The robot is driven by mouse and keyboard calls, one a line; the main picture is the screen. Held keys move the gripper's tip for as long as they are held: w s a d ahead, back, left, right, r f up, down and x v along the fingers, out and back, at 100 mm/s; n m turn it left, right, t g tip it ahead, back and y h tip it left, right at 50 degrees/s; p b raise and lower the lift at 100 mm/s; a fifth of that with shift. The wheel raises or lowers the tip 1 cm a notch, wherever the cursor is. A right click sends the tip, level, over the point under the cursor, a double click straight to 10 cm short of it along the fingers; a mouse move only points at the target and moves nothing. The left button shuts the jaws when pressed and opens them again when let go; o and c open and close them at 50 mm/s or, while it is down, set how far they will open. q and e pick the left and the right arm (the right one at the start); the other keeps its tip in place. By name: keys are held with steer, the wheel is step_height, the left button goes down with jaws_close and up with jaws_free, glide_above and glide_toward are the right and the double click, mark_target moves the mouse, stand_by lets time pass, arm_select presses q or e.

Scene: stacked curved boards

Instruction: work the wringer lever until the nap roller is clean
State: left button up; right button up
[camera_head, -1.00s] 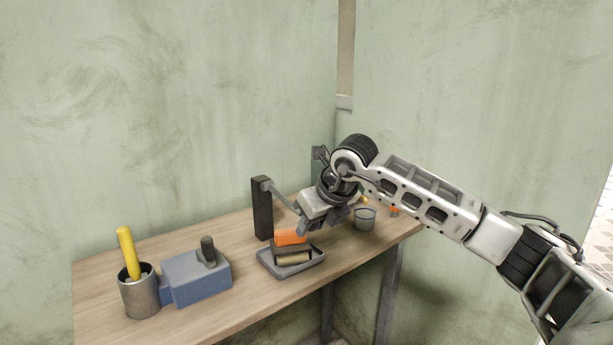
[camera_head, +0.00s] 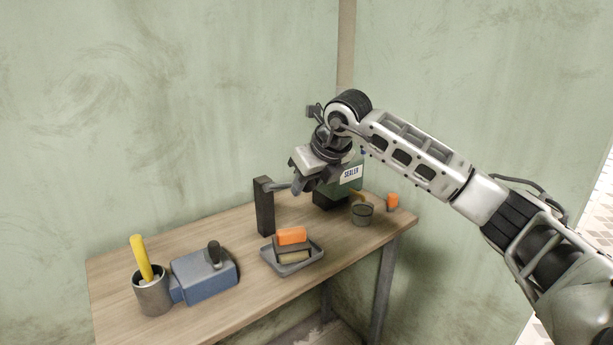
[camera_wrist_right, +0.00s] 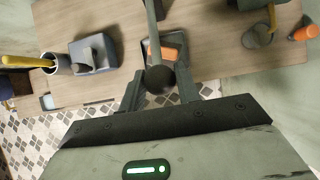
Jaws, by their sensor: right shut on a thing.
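The wringer lever (camera_head: 281,186) is a grey arm on a black upright post (camera_head: 264,208); it lies about level. My right gripper (camera_head: 301,188) is shut on the lever's free end. In the right wrist view, a dark round knob (camera_wrist_right: 159,79) sits between the fingers of my right gripper (camera_wrist_right: 160,92). No part is clearly recognisable as the nap roller. A yellow handle (camera_head: 141,258) stands tilted in a grey metal cup (camera_head: 153,297), and the cup hides its lower end. My left gripper is not in view.
A grey tray (camera_head: 316,258) holds a stack topped by an orange block (camera_head: 291,236). A blue box (camera_head: 205,280) with a dark knob touches the cup. A container marked SEALER (camera_head: 350,177), a small bucket (camera_head: 362,214) and an orange item (camera_head: 392,201) stand at the right end.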

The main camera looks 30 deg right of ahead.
steer(key=o, duration=0.9)
steer(key=shift+r, duration=0.1)
steer(key=p+v, duration=0.2)
steer(key=v, duration=0.5)
steer(key=shift+p, duration=0.4)
